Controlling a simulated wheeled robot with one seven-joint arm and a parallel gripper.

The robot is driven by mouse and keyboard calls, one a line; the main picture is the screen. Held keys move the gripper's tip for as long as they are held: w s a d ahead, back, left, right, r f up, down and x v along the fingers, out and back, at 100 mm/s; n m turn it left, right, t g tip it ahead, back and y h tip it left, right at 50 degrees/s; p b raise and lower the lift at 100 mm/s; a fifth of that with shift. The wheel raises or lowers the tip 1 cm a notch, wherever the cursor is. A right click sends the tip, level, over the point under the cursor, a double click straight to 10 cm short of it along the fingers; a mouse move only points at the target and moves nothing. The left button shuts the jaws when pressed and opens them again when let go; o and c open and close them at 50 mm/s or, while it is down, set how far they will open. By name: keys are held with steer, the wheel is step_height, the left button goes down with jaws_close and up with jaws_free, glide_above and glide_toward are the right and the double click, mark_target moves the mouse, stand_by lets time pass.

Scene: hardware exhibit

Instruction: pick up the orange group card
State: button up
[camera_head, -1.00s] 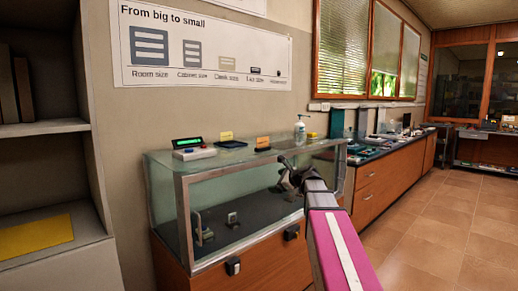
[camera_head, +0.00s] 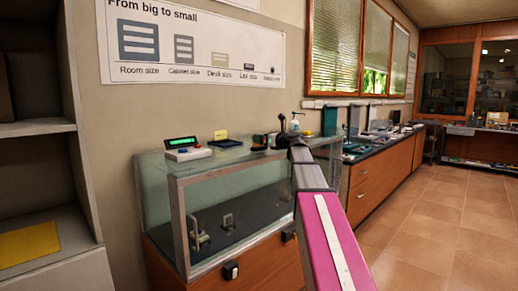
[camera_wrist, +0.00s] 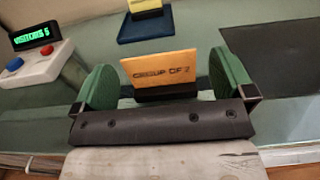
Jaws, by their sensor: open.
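The orange group card (camera_wrist: 163,68), printed "GROUP OF 2", stands upright in a dark base on the glass case top. In the wrist view it is between the two green fingers of my gripper (camera_wrist: 165,76), with a gap on each side. My gripper is open and empty. In the head view my gripper (camera_head: 282,133) is over the far right part of the case top, and my arm and gripper mostly hide the card there.
A long counter (camera_head: 380,172) stands to the right. The tiled floor is clear.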

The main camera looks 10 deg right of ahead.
steer(key=x, duration=0.5)
steer(key=shift+w+a, duration=0.1)
steer(key=shift+a, duration=0.15)
steer(key=c, duration=0.7)
